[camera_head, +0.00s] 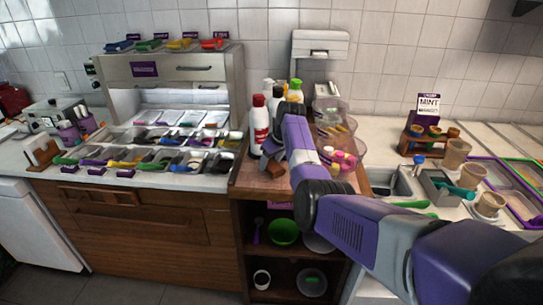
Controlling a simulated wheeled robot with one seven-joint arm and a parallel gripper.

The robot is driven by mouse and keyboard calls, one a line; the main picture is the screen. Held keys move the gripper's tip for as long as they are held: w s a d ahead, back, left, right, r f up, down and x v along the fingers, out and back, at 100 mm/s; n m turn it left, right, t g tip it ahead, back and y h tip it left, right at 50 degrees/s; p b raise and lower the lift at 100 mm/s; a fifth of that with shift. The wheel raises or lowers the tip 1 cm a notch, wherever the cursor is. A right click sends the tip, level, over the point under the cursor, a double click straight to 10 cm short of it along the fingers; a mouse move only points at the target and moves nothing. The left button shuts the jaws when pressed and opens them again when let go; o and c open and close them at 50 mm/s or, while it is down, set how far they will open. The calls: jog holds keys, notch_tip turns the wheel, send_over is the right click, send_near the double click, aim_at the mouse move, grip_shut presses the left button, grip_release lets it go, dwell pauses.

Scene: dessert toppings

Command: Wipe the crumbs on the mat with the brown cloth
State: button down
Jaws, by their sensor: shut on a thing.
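My purple and black arm reaches in from the lower right over the wooden-topped stand. My gripper (271,150) points down at the left part of that top, partly hidden behind my own arm. It is shut on a small dark brown thing (269,166), which looks like the brown cloth, low at the wooden surface. I cannot tell whether the cloth touches the surface. The crumbs are too small or hidden to make out. I cannot pick out the mat for certain; my arm covers much of this area.
Bottles (260,117) stand close behind my gripper. Clear bowls (334,115) and pink and yellow items (343,158) are right of my arm. Topping trays (160,158) fill the left counter.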

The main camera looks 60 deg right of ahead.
jog(key=shift+s+a+p, duration=0.25)
jog(key=shift+a+p, duration=0.6)
